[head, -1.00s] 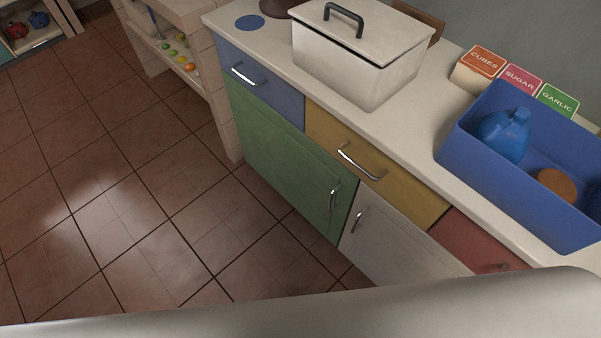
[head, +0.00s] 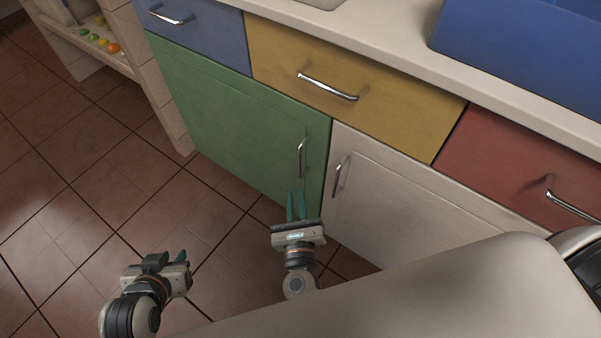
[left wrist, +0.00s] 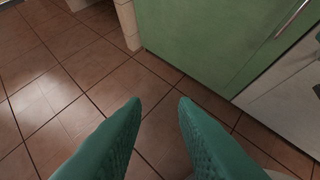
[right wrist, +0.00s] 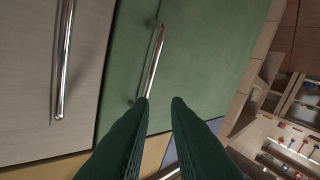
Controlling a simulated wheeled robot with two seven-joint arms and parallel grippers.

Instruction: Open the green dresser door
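The green dresser door (head: 225,115) is shut, flush with its neighbours. Its upright metal handle (head: 302,158) is near its right edge. My right gripper (head: 297,197) is just in front of and below this handle, its two green fingers apart and empty. In the right wrist view the door (right wrist: 205,70) fills the middle, and the handle (right wrist: 152,62) lies just beyond the fingertips (right wrist: 160,101); contact is not visible. My left gripper (head: 182,259) is over the floor, left of the right one. The left wrist view shows its fingers (left wrist: 160,101) apart and empty, with the green door (left wrist: 200,40) beyond.
A white door (head: 410,200) with its own handle (head: 341,176) adjoins on the right. Blue, yellow (head: 345,75) and red drawers sit above, under the counter (head: 390,45) with a blue bin (head: 520,50). The tiled floor (head: 80,200) before the green door is clear.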

